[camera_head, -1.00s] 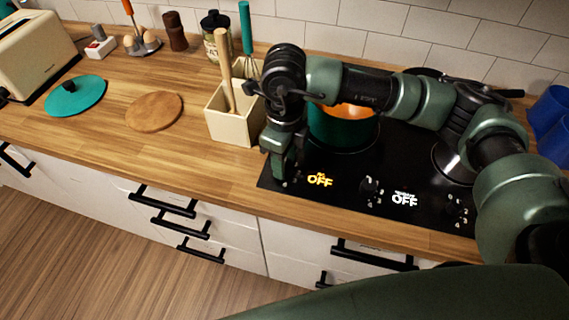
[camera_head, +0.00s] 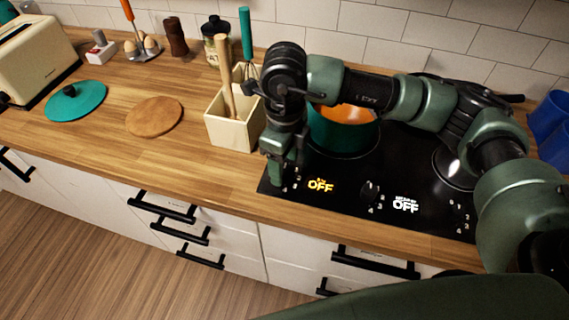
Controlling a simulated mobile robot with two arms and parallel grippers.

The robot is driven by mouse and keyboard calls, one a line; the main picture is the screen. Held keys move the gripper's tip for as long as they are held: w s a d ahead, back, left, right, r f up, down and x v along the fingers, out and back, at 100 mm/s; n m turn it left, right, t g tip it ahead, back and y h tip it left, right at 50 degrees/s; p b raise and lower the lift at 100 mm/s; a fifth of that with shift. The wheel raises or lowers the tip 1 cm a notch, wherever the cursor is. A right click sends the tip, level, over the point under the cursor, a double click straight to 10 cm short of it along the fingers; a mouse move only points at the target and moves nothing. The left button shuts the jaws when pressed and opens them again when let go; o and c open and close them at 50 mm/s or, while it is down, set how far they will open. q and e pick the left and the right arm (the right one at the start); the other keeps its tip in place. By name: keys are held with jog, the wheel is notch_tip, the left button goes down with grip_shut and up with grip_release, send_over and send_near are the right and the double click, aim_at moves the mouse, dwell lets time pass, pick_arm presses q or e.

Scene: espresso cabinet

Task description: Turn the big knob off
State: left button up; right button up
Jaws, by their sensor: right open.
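The black cooktop (camera_head: 330,199) has a row of dial markings along its front edge. A dark knob (camera_head: 370,191) stands in the middle, between a yellow-lit OFF label (camera_head: 320,186) and a white OFF label (camera_head: 405,205). My right gripper (camera_head: 280,178) is open and points down at the front left corner of the cooktop. Dial numbers show just right of its fingers. Any knob at that spot is hidden by the gripper, so I cannot tell whether the fingers touch or surround one. My left gripper is not in view.
A teal pot (camera_head: 340,138) with orange inside stands on the cooktop behind my right arm. A cream utensil holder (camera_head: 232,127) stands left of the gripper. A round wooden board (camera_head: 154,117) and a teal lid (camera_head: 76,101) lie farther left. Blue cups (camera_head: 548,115) stand at right.

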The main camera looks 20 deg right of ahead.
aim_at(284, 169)
notch_tip(284, 169, up, 7)
jog(key=shift+f+b, duration=0.1)
jog(key=shift+b, duration=0.55)
